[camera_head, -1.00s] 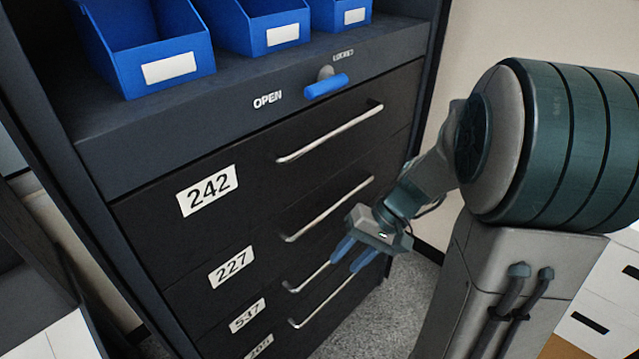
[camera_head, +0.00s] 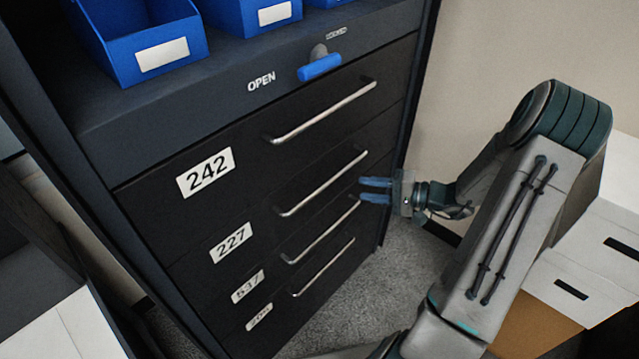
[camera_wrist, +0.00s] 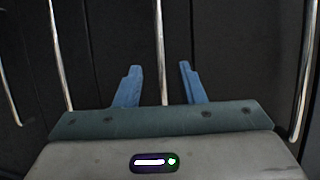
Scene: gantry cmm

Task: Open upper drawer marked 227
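The drawer marked 227 (camera_head: 231,243) is closed, second from the top in the dark cabinet. Its long silver handle (camera_head: 320,185) slants up to the right; in the wrist view, what looks like the same handle (camera_wrist: 158,40) runs between my fingers. My gripper (camera_head: 366,190) is open, its two blue fingers pointing left, near the right end of that handle. In the wrist view, my gripper (camera_wrist: 160,82) has a finger on either side of the bar, apart from it; the depth gap cannot be told. The bar's lower part is hidden behind my gripper's body.
Drawer 242 (camera_head: 205,172) is closed above; lower drawers, including 537 (camera_head: 247,286), are closed. A blue-gripped lever (camera_head: 320,67) sits above, between OPEN and a blurred word. Blue bins (camera_head: 140,45) stand on top. White boxes (camera_head: 590,260) stand at right.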

